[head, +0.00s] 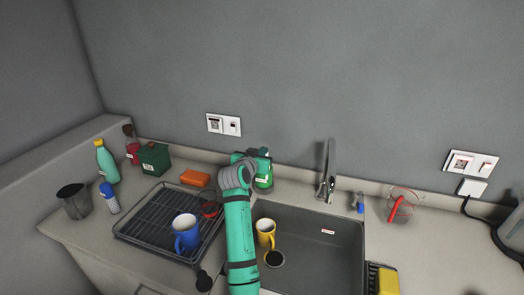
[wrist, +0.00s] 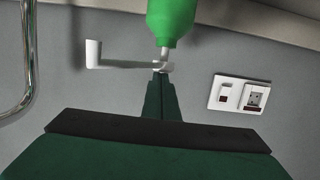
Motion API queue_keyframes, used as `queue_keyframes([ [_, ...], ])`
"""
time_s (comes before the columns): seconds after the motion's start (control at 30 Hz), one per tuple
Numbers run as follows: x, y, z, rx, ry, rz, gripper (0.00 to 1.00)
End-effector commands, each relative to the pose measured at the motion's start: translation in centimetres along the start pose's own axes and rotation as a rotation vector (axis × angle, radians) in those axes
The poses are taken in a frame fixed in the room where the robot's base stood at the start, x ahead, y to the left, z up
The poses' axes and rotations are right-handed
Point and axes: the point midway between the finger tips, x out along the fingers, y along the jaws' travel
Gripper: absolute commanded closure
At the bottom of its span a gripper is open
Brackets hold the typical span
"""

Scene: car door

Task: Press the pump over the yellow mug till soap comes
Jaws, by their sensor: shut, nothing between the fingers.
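The green soap bottle (head: 265,180) stands on the counter behind the sink, partly hidden by my arm. In the wrist view, which is upside down, the bottle (wrist: 173,20) shows with its white pump head and spout (wrist: 122,66). My gripper (wrist: 160,75) is shut and empty, its fingertips at the top of the pump head; they seem to touch it. The spout points left in that view. The yellow mug (head: 265,231) stands upright in the sink, apart from the bottle in the head view. I see no soap. My fingertips are hidden in the head view.
A dish rack (head: 150,232) with a blue mug (head: 187,231) is left of my arm. The faucet (head: 327,175) stands right of the bottle and shows at the wrist view's left edge. Wall sockets (head: 223,124) are behind. The right part of the sink (head: 325,260) is clear.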

Motion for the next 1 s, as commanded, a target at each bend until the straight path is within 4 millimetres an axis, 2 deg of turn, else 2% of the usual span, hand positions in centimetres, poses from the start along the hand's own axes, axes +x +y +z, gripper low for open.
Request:
queue_keyframes([
  [0.03, 0.2, 0.0, 0.9, -0.001, -0.005, 0.001, 1.00],
  [0.1, 0.3, 0.0, 1.1, -0.001, -0.004, 0.001, 1.00],
  [0.43, 0.3, 0.1, 1.1, -0.001, -0.008, 0.002, 1.00],
  [0.57, 0.0, 0.1, -0.1, -0.001, -0.006, 0.002, 1.00],
  [0.73, -0.8, 0.1, -3.3, 0.002, 0.002, 0.001, 1.00],
  [1.0, -6.1, 0.2, -3.1, 0.002, 0.004, 0.000, 1.00],
])
